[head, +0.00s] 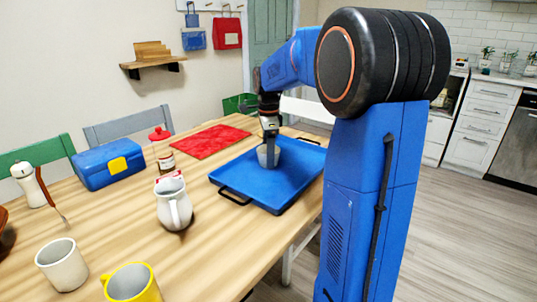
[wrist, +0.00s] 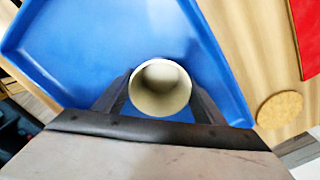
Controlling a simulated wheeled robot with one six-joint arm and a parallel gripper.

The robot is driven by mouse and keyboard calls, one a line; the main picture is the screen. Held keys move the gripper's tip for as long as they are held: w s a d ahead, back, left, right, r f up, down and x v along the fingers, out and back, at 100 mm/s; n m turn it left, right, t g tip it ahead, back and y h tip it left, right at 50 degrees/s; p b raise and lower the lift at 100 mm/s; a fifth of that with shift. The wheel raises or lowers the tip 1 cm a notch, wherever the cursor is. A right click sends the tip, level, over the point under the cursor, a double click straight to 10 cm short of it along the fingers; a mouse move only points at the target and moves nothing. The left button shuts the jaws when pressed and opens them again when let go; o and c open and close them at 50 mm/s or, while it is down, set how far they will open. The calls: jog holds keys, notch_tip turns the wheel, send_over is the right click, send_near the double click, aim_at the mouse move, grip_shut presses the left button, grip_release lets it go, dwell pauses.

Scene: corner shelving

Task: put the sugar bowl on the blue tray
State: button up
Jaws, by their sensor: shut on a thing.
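The sugar bowl (head: 263,157), a small pale grey open vessel, is upright at the blue tray (head: 262,196), over its far middle part. In the wrist view the round open mouth of the bowl (wrist: 160,90) shows empty, with the blue tray (wrist: 105,35) around it. My gripper (head: 269,138) points down from above and is shut on the bowl, one finger on each side. The bowl looks at or just above the tray floor; I cannot tell whether it touches.
A white jug (head: 174,204), a white cup (head: 62,264) and a yellow mug (head: 132,284) stand left of the tray. A blue lunch box (head: 108,166), a red-lidded jar (head: 162,150) and a red mat (head: 210,139) are farther back. The tray's near part is clear.

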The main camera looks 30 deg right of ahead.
jog(key=o, duration=1.2)
jog(key=shift+f, duration=0.1)
notch_tip(320, 180, up, 12)
jog(key=shift+r, duration=0.15)
jog(key=shift+s, duration=0.1)
